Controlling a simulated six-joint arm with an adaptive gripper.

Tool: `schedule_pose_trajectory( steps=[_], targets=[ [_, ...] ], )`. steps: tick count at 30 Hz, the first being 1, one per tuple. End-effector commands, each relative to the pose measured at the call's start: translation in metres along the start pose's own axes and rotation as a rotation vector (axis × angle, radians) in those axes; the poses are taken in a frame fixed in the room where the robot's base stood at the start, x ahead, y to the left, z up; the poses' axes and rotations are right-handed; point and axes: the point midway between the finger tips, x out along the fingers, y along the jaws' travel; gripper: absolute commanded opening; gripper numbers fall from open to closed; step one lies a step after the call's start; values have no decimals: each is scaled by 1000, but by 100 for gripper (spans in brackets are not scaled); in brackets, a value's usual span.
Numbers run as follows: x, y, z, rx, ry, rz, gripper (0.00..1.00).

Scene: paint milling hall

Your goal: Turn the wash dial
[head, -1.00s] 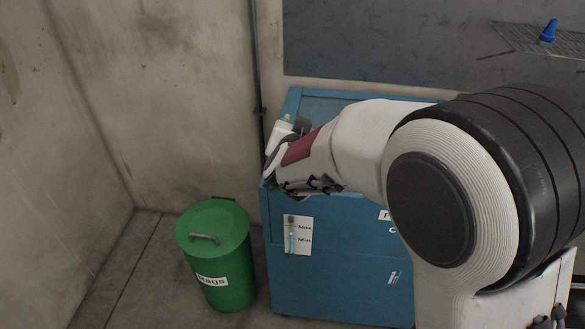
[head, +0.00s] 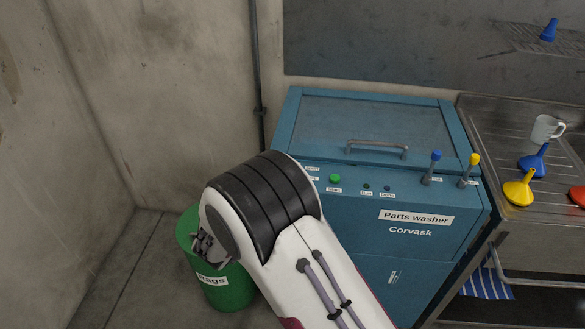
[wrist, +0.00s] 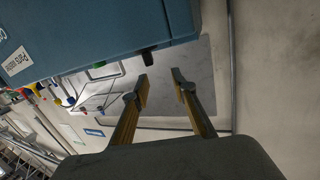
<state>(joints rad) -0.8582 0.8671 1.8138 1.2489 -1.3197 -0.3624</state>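The blue parts washer (head: 430,200) stands against the back wall with its control panel along the front top edge. In the wrist view the washer (wrist: 90,30) fills the upper left. A black knob (wrist: 148,56), which looks like the wash dial, sticks out from its panel edge. In the head view my arm hides that left end of the panel, so I cannot read the dial's setting. My gripper (wrist: 161,84) is open and empty, its two yellowish fingers apart. The knob lies beyond the fingertips, towards the left one, and appears not to be touched.
A green start button (head: 335,178), a blue-topped lever (head: 436,156) and a yellow-topped lever (head: 474,159) share the panel. The lid has a metal handle (head: 377,147). A green rags bin (head: 238,290) stands left of the washer. A sink (head: 545,215) with funnels and a mug is right.

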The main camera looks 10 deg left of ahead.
Motion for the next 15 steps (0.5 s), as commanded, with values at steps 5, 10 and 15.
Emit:
schedule_pose_trajectory(
  steps=[5, 10, 15],
  targets=[
    [-15, 4, 19, -45, 54, 45, 26],
    [-22, 7, 26, -68, 84, 70, 26],
    [-24, 8, 27, -72, 91, 76, 26]
  ],
)
